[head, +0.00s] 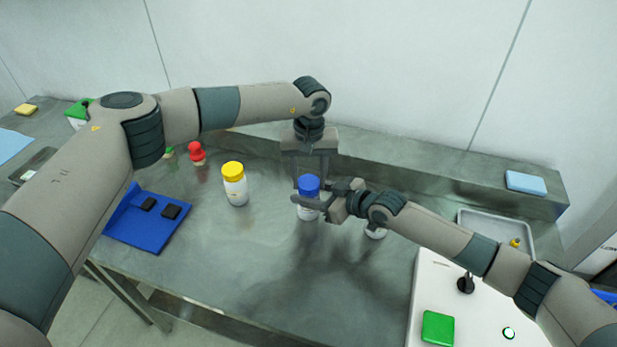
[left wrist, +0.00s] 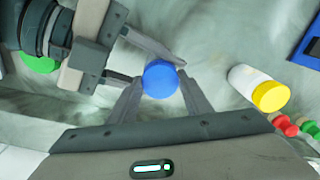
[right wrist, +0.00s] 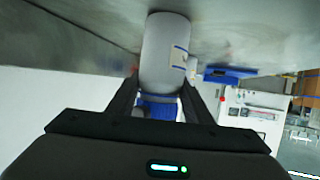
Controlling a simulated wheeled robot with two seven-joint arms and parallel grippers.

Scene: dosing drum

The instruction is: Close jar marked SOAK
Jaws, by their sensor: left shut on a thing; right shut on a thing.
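A white jar with a blue lid (head: 308,187) stands upright mid-table; its label text is not legible. My left gripper (head: 309,178) comes down from above and is shut on the blue lid, which shows between its fingers in the left wrist view (left wrist: 160,79). My right gripper (head: 318,206) reaches in from the right and is shut on the jar, with its fingers on either side; the jar's body (right wrist: 163,50) fills the middle of the right wrist view. A yellow-lidded jar (head: 235,186) stands to the left. Another jar (head: 375,232) is mostly hidden under my right gripper.
A blue tray (head: 140,232) with black pads lies at the left, near red and green knobbed pieces (head: 196,152). A white board (head: 428,285) with a green block (head: 437,327) is at the front right. A grey tray (head: 480,217) stands behind it.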

